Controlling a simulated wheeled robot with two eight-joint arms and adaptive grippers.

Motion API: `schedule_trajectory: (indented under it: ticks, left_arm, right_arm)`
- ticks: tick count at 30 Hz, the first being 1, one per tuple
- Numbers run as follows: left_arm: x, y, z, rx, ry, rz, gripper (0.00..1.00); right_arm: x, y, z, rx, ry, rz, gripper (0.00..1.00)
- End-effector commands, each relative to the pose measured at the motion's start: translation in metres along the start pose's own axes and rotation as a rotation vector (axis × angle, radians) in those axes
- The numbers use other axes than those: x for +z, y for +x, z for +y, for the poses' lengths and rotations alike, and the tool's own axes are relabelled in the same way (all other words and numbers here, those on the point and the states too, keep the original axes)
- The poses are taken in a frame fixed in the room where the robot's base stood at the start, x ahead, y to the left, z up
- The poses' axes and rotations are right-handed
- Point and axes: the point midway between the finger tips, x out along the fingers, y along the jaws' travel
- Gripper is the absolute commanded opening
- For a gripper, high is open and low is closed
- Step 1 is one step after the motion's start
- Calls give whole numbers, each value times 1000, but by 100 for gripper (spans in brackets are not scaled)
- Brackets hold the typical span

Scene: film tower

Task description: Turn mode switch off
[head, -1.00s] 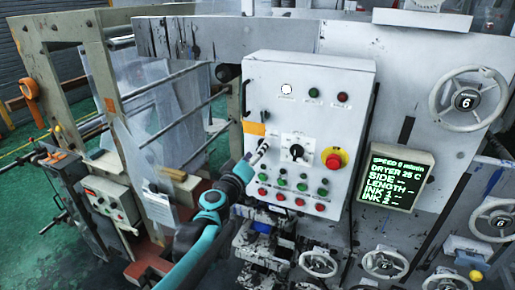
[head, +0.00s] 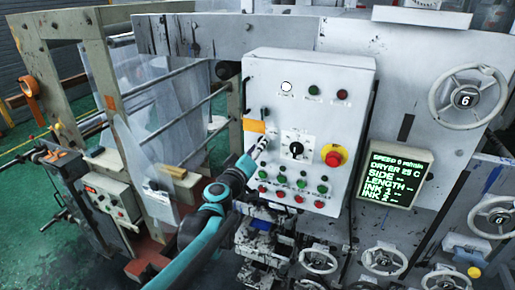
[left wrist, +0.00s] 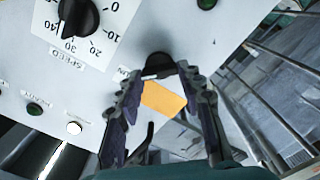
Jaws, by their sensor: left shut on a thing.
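The control panel (head: 325,105) is a light grey box on the machine. My left gripper (head: 264,143) is at its left side, beside the speed dial (head: 296,150). In the left wrist view, a black knob (left wrist: 158,64), which seems to be the mode switch, sits between the fingertips of my left gripper (left wrist: 160,75). The fingers are shut on it from both sides. Its label and pointer direction cannot be made out. In the head view the gripper hides it. My right gripper is not in view.
The speed dial (left wrist: 78,16) is close to the held knob. A red emergency button on a yellow plate (head: 336,156) and rows of small buttons (head: 302,184) are nearby. An orange label (head: 254,126) is just above the gripper. A lit display (head: 393,175) stands at right.

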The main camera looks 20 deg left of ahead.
Motion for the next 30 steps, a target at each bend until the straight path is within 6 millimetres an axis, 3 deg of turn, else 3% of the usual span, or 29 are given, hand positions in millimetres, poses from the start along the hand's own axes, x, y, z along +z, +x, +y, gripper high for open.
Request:
schedule_trajectory:
  ticks: [8,30]
  left_arm:
    - [1,0,-2,-1,-144,1,9]
    - [2,0,-4,0,-834,1,9]
  right_arm:
    - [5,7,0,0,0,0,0]
    - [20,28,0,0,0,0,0]
